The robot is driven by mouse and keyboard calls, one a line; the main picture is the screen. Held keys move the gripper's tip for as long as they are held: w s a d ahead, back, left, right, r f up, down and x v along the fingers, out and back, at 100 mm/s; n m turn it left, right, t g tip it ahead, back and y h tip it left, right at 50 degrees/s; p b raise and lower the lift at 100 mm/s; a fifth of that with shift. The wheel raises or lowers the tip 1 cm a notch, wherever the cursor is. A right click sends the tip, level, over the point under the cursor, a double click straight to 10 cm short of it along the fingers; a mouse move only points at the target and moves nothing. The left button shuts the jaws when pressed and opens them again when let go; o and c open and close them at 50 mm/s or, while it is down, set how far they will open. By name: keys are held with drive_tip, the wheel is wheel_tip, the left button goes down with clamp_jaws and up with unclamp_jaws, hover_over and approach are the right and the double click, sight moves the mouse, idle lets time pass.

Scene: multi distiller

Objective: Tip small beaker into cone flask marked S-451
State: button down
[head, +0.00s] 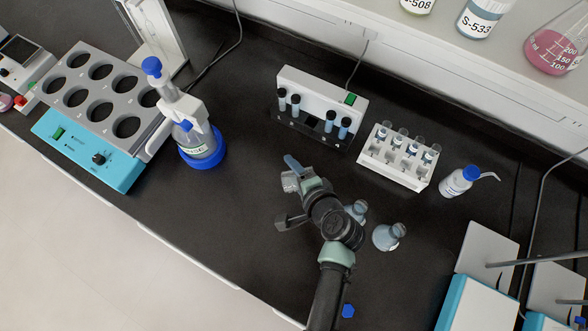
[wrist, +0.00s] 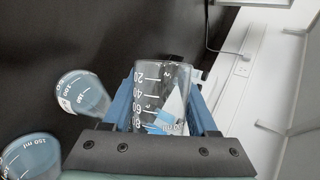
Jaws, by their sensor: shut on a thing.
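My gripper (head: 296,177) is shut on a small clear beaker (wrist: 160,88), with its blue fingers on both sides of the glass. The beaker has white graduation marks, and a pale blue-and-white patch shows through its lower part in the wrist view. In the head view the beaker (head: 290,182) is above the bench, left of two cone flasks. One cone flask (head: 357,209) is partly hidden behind my wrist, and the other cone flask (head: 387,238) stands to its right. Both hold bluish liquid. In the wrist view the flasks (wrist: 85,96) (wrist: 28,157) are left of the beaker. I cannot read their labels.
A white tube rack (head: 398,166) and a heater block with vials (head: 320,112) stand behind. A wash bottle (head: 458,181) is at the right. A blue-capped dispenser bottle (head: 200,145) is at the left. A blue cap (head: 348,311) lies near the front. Bench left of my gripper is clear.

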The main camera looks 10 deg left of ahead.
drive_tip(key=shift+r, duration=0.1)
idle(0.5)
drive_tip(key=shift+r+m+y, duration=0.15)
drive_tip(key=shift+m+y, duration=0.15)
drive_tip(key=shift+y, duration=0.2)
drive_tip(key=shift+d+r, duration=0.1)
drive_tip(key=shift+r, duration=0.1)
drive_tip(key=shift+f, duration=0.1)
drive_tip(key=shift+f+h, duration=0.25)
drive_tip(key=shift+h, duration=0.05)
drive_tip(key=shift+p, duration=0.3)
